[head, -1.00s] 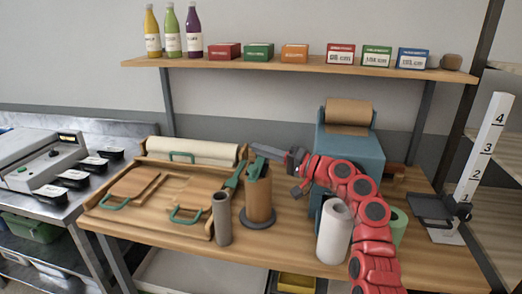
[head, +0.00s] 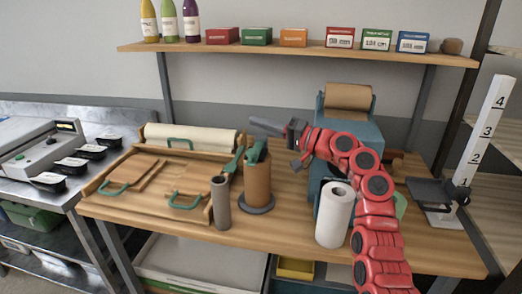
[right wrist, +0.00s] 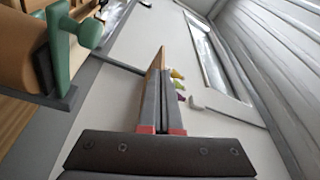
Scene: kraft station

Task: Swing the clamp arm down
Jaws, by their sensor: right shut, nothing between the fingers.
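The green clamp arm (head: 254,153) appears to be the piece tilted up at the top of the upright brown roll (head: 258,182), which stands on a dark round base. In the right wrist view, a green arm with a round knob (right wrist: 90,33) shows at upper left beside the roll, against a dark bracket. My right gripper (head: 254,122) is shut and empty, pointing left above the roll and apart from the green piece. Its closed fingers (right wrist: 164,72) fill the middle of the wrist view. My left gripper is not in view.
Boards with green handles (head: 125,183) lie at left. A blue dispenser (head: 352,130) stands behind my right arm. A shelf (head: 300,50) runs above.

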